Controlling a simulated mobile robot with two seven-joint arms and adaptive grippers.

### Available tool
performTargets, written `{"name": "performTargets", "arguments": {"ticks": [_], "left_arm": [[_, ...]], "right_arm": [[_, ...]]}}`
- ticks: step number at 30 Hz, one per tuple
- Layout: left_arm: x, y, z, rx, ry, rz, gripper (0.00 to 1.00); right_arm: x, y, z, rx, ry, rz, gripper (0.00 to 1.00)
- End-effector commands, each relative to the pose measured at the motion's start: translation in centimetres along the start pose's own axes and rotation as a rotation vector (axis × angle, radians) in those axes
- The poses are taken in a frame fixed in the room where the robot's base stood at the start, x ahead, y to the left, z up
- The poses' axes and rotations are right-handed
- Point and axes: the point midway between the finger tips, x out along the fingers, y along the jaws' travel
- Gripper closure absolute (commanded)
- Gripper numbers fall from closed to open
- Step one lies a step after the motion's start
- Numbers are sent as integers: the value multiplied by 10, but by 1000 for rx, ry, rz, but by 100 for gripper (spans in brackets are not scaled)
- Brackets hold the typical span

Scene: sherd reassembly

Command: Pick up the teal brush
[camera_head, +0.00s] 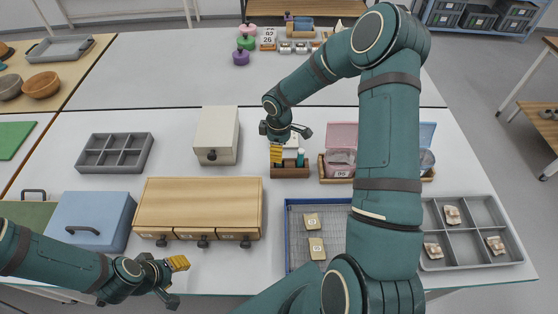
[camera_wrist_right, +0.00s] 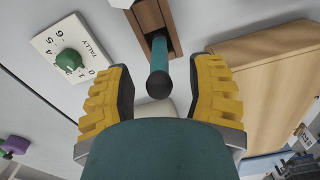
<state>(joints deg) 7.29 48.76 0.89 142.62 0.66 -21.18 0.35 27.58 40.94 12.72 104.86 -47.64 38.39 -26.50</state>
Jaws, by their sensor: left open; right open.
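The teal brush (camera_wrist_right: 158,55) stands in a brown wooden holder (camera_wrist_right: 141,20) in the right wrist view, its dark round end towards the camera. In the head view the brush (camera_head: 300,158) shows as a small teal piece in the holder (camera_head: 290,172). My right gripper (camera_wrist_right: 160,92) is open, with one yellow finger pad on each side of the brush's dark end and a gap on both sides. In the head view the right gripper (camera_head: 287,147) is just above the holder. My left gripper (camera_head: 175,282) is open and empty near the front edge, left of centre.
A wooden drawer unit (camera_head: 200,204) stands left of the holder, and a pink bin (camera_head: 341,140) right of it.

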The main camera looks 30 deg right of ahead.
Motion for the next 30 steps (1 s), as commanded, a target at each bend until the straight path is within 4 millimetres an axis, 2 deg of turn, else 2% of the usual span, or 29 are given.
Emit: {"name": "performTargets", "arguments": {"ticks": [1, 5, 13, 15, 18, 30], "left_arm": [[2, -1, 1, 0, -1, 0, 53], [3, -1, 2, 1, -3, 0, 53], [3, -1, 2, 1, -4, 0, 53], [3, -1, 2, 1, -4, 0, 53], [3, -1, 2, 1, -3, 0, 53], [3, -1, 2, 1, -3, 0, 53]], "right_arm": [[10, 0, 2, 0, -1, -3, 45], [25, 0, 0, -1, 0, -2, 45], [26, 0, 1, -1, 0, 0, 46], [26, 0, 1, -1, 0, 0, 71], [26, 0, 1, -1, 0, 0, 100], [26, 0, 1, -1, 0, 0, 100]]}}
